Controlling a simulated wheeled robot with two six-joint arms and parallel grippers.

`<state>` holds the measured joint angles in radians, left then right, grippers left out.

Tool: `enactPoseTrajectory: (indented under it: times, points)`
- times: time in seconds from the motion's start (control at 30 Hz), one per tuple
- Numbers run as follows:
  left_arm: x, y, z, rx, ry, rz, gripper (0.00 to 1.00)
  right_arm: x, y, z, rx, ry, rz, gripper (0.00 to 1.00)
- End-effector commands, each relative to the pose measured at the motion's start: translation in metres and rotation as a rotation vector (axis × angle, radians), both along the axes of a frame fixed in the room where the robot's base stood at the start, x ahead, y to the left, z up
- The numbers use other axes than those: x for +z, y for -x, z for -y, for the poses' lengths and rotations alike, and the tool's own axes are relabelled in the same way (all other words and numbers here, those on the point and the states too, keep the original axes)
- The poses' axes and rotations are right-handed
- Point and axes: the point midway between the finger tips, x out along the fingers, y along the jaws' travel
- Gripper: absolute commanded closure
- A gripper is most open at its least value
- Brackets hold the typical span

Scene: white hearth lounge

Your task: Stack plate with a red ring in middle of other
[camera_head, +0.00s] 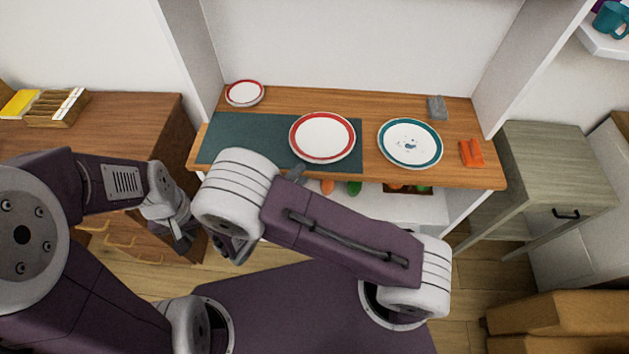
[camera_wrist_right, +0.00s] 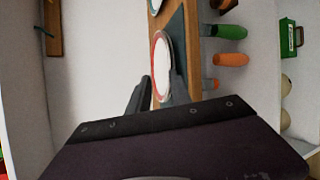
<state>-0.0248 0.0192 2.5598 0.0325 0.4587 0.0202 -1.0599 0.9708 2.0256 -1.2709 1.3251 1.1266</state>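The larger white plate with a red ring (camera_head: 323,138) lies flat across the right part of the teal mat on the shelf. A smaller white plate with a red ring (camera_head: 245,92) lies at the shelf's back left corner. A white plate with a teal ring and a small picture (camera_head: 410,143) lies right of the larger one. My right gripper (camera_wrist_right: 159,93) is open, with the larger red-ringed plate (camera_wrist_right: 161,65) showing between its fingers; contact cannot be told. In the head view my arm hides most of it. My left gripper (camera_head: 182,236) hangs low at left, away from the plates.
The teal mat (camera_head: 240,139) lies on the wooden shelf (camera_head: 370,103). A grey block (camera_head: 437,107) and an orange item (camera_head: 471,152) are at its right. Bottles (camera_wrist_right: 228,31) stand on the lower shelf. A brown cabinet (camera_head: 120,120) is left; a grey side table (camera_head: 555,165) is right.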

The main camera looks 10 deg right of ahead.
Motion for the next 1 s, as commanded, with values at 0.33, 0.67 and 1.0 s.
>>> enactPoseTrajectory:
  times: [0.33,0.67,1.0]
  points:
    - [0.0,0.0,0.0,0.0,0.0,0.0,0.64,-0.003,0.104,0.12,-0.723,-0.549,-0.474,0.75]
    - [0.0,0.0,0.0,0.0,0.0,0.0,0.64,0.026,0.101,0.111,-0.888,-1.354,-0.256,0.75]
    - [0.014,0.0,0.0,0.0,0.0,-0.001,0.64,0.042,0.099,0.111,-0.884,-1.37,-0.244,0.75]
